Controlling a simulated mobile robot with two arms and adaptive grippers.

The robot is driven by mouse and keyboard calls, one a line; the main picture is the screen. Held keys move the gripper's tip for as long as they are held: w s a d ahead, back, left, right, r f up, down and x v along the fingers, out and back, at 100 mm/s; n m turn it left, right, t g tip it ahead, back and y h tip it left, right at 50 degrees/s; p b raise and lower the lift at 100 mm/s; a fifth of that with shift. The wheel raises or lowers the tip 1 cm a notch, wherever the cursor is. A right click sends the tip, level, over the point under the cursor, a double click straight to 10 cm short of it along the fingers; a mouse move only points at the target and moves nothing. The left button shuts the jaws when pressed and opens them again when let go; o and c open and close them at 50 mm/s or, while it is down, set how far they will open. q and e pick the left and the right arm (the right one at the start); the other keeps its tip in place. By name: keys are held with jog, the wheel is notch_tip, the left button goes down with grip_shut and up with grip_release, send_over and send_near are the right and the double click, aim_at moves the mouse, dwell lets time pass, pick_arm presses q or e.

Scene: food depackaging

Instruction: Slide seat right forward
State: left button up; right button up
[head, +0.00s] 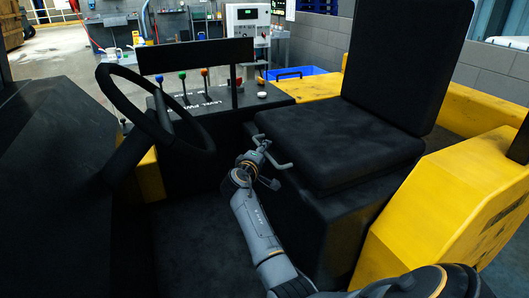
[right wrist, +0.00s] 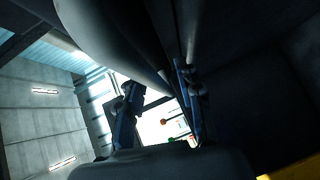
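The black seat (head: 340,145) has a padded cushion and a tall backrest, to the right of centre in the head view. My right gripper (head: 267,152) is at the cushion's front left corner, low beside its edge. In the right wrist view, the fingers of this gripper (right wrist: 160,100) stand apart, with a bright gap between them. A large dark rounded surface, likely the seat, fills the top of that view. A thin bar shows near the right-hand finger; I cannot tell whether it is touched. My left gripper is not in view.
A black steering wheel (head: 155,112) is on the left. A console (head: 215,118) with several coloured-knob levers stands ahead of the seat. A yellow body panel (head: 440,210) borders the seat on the right. The dark floor (head: 195,245) left of my arm is clear.

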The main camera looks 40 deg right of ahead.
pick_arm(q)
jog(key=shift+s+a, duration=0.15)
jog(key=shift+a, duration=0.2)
pick_arm(e)
grip_shut()
pick_arm(q)
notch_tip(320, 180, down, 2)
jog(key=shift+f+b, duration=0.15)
jog(key=shift+b, duration=1)
pick_arm(e)
jog(key=w+a, duration=0.2)
jog(key=a, duration=0.6)
jog(key=shift+w+f, duration=0.15)
jog(key=shift+w, duration=0.1)
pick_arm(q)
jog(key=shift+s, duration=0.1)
pick_arm(e)
jog(key=shift+a, duration=0.1)
jog(key=shift+c, duration=0.6)
grip_release()
jog(key=shift+a, duration=0.1)
jog(key=shift+o, duration=0.6)
jog(key=shift+w+a, duration=0.1)
jog(key=shift+a, duration=0.05)
